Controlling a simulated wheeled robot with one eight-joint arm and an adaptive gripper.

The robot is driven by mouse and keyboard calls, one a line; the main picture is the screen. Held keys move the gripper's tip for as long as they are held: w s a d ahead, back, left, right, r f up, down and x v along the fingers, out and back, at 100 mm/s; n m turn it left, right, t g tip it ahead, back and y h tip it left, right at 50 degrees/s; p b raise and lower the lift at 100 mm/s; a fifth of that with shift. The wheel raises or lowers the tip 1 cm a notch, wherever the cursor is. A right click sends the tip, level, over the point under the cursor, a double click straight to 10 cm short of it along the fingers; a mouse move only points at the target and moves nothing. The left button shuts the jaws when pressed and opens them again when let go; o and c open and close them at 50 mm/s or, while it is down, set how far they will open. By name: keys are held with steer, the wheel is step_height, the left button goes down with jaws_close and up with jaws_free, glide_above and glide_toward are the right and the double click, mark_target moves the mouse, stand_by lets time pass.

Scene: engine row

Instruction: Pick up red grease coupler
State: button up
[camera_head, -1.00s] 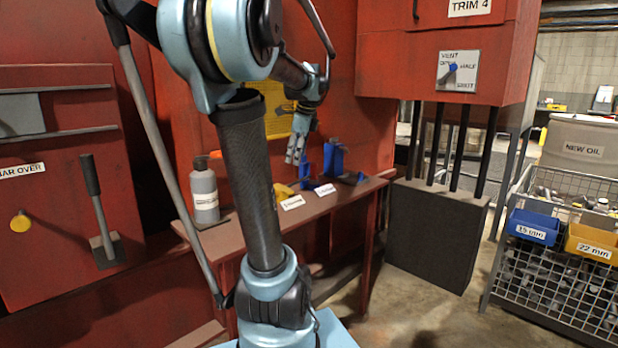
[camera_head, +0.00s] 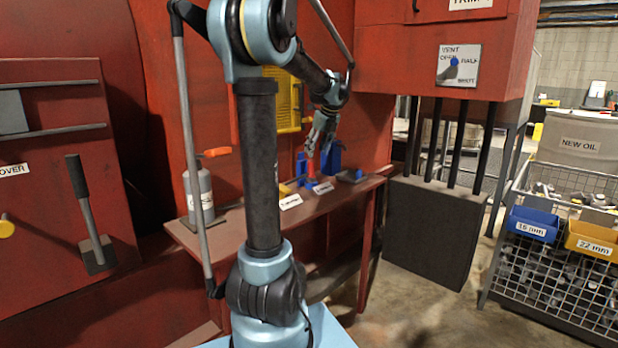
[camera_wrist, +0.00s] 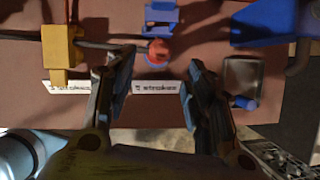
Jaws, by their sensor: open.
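The red grease coupler (camera_wrist: 157,48) shows in the wrist view as a small round red top just beyond and between my fingertips. In the head view it is a small red upright piece (camera_head: 311,167) on the shelf beside blue holders. My gripper (camera_wrist: 155,88) is open, its two fingers apart on either side of a white label, with nothing between them. In the head view my gripper (camera_head: 318,140) hangs above the shelf, close over the coupler. I cannot tell the exact height gap.
A blue holder (camera_wrist: 162,16) stands just behind the coupler. A yellow block (camera_wrist: 60,48) is to the left; a larger blue piece (camera_wrist: 265,28) and a grey block (camera_wrist: 242,76) are to the right. A grey bottle (camera_head: 200,192) stands at the shelf's left end.

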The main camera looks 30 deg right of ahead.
mark_target(313, 160)
steer(key=shift+x, duration=4.7)
steer(key=shift+w, duration=0.1)
jaws_close()
